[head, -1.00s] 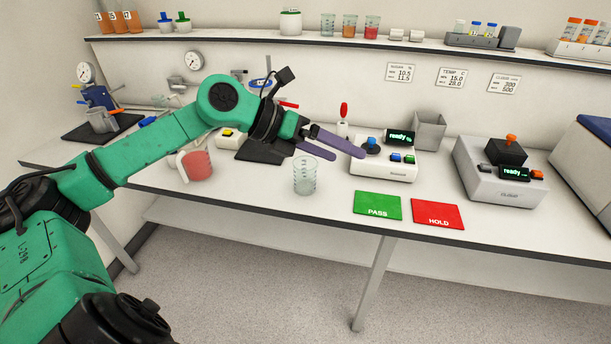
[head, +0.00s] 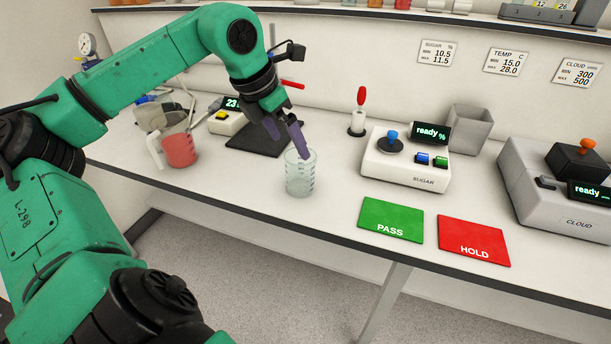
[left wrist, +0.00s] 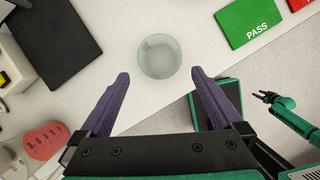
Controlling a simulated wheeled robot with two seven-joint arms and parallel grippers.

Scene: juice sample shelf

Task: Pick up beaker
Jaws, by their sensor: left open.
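The clear, empty-looking glass beaker (head: 300,180) stands upright on the white bench near its front edge. My left gripper (head: 288,143) points down just behind and above it, its purple fingers apart, one fingertip overlapping the beaker's rim in the head view. In the left wrist view the beaker (left wrist: 159,57) lies ahead, roughly centred between the open fingertips (left wrist: 160,75), with nothing between them. I cannot tell whether a finger touches the glass. A small dark gripper (left wrist: 268,98) on a green arm shows at the right of the wrist view, too small to read.
A jug of red liquid (head: 181,148) stands left of the beaker, and a dark mat (head: 262,139) lies behind. The sugar meter (head: 405,165), green PASS card (head: 391,219) and red HOLD card (head: 473,241) are to the right. Bare bench surrounds the beaker.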

